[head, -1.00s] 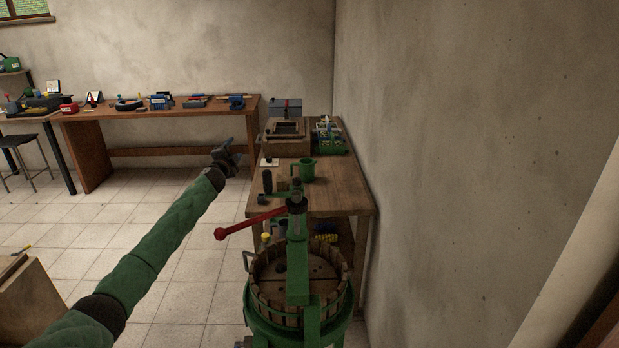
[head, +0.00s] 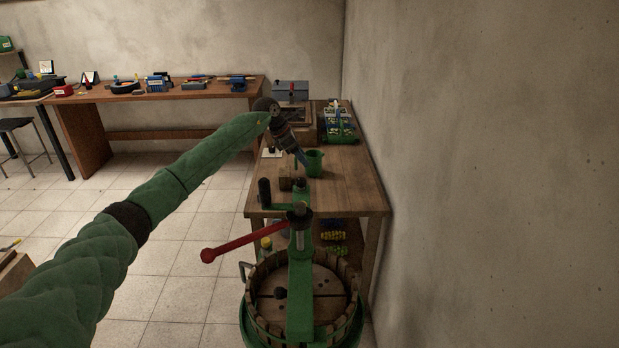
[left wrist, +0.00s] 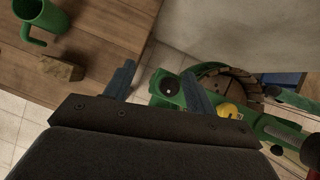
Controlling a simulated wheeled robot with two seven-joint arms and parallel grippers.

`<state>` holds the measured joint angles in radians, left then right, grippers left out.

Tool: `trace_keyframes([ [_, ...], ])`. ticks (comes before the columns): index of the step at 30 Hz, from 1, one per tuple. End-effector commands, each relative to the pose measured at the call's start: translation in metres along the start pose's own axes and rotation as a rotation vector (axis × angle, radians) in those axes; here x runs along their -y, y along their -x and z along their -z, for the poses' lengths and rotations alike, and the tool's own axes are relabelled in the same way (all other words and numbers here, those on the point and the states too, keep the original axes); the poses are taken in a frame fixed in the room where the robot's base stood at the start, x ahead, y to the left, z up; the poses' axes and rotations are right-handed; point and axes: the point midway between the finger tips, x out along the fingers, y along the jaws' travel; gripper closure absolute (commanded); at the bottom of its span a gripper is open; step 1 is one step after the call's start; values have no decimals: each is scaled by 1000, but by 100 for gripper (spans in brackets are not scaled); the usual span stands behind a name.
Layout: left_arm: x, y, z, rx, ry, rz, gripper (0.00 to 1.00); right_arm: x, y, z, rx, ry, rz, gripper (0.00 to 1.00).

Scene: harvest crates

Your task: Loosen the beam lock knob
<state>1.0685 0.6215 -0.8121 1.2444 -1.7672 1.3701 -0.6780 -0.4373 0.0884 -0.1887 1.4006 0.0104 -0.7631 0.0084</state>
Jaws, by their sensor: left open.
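A green fruit press stands in front, with an upright green beam (head: 301,270) over a wooden slatted basket (head: 256,300) and a red-knobbed lever (head: 240,246). I cannot tell for sure which part is the beam lock knob. A small black knob (head: 280,293) shows beside the beam over the basket. My left gripper (head: 302,160) is above the workbench, beyond the press, pointing down. In the left wrist view its blue fingers (left wrist: 160,86) are apart and empty. Between them in the picture, farther off, is a green part with a round dark top (left wrist: 167,87). My right gripper is not visible.
A bare wall (head: 480,170) stands close on the right. Tiled floor at left is open.

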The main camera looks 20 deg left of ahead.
Motion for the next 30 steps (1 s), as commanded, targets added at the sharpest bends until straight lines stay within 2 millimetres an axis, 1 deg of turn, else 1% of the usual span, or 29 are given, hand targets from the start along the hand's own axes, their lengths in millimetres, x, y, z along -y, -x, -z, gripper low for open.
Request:
trace_keyframes([
  [1,3,0,12,-59,-34,17,45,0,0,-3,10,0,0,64],
  [3,8,2,25,-126,-80,49,45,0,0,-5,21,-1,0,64],
  [6,16,4,35,-176,-136,100,45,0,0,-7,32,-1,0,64],
  [10,18,3,36,-180,-181,112,45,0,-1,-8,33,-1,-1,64],
  [14,18,-4,37,-178,-183,113,45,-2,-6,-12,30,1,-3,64],
  [17,20,-12,38,-178,-182,114,45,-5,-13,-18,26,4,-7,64],
  [24,22,-40,42,-176,-182,114,45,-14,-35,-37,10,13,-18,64],
  [30,24,-60,46,-176,-181,112,45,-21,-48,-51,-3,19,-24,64],
])
